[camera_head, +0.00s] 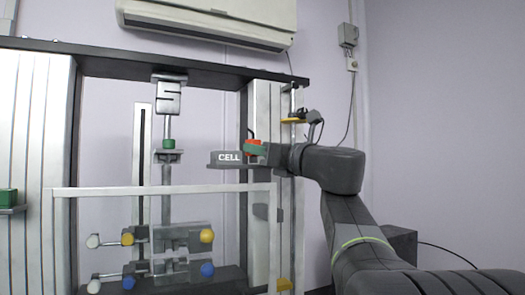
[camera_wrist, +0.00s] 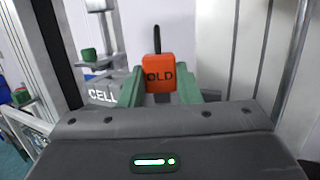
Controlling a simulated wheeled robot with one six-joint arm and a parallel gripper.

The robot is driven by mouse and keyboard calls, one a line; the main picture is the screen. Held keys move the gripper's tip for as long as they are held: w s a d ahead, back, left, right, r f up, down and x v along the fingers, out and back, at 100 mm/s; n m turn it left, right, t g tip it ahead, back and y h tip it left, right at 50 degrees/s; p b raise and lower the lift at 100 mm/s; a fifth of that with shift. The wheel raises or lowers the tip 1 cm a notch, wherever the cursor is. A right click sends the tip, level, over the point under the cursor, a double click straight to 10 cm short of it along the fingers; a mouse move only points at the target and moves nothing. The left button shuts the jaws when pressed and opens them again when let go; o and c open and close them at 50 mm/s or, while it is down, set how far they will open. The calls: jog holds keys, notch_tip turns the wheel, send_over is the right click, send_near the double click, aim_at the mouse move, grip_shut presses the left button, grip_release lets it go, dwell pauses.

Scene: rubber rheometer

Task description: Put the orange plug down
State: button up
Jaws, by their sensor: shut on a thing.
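The orange plug (camera_head: 252,142) is a small block with a dark stem, seen upright in the wrist view (camera_wrist: 160,78), where dark letters reading "OLD" show on its face. My gripper (camera_head: 260,151) has green fingers, one on each side of the plug, and is shut on it. The fingers also show in the wrist view (camera_wrist: 159,90). The plug is beside the grey block marked CELL (camera_head: 228,158), just above its right end in the head view. I cannot tell whether the plug touches that block. The plug's underside is hidden.
A green block (camera_head: 169,144) sits on the machine's middle column; another (camera_head: 8,198) is on a left shelf. A clear guard (camera_head: 160,190) stands before yellow- and blue-tipped clamps. The right upright (camera_head: 261,120) and a yellow-topped bracket (camera_head: 292,121) are close to my gripper.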

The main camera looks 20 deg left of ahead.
jog(key=shift+f, duration=0.2)
jog(key=o, duration=0.6)
jog(key=shift+o, duration=0.5)
jog(key=shift+r, duration=0.1)
jog(key=shift+r, duration=0.2)
jog(key=b+v, duration=0.4)
jog(key=v, duration=0.8)
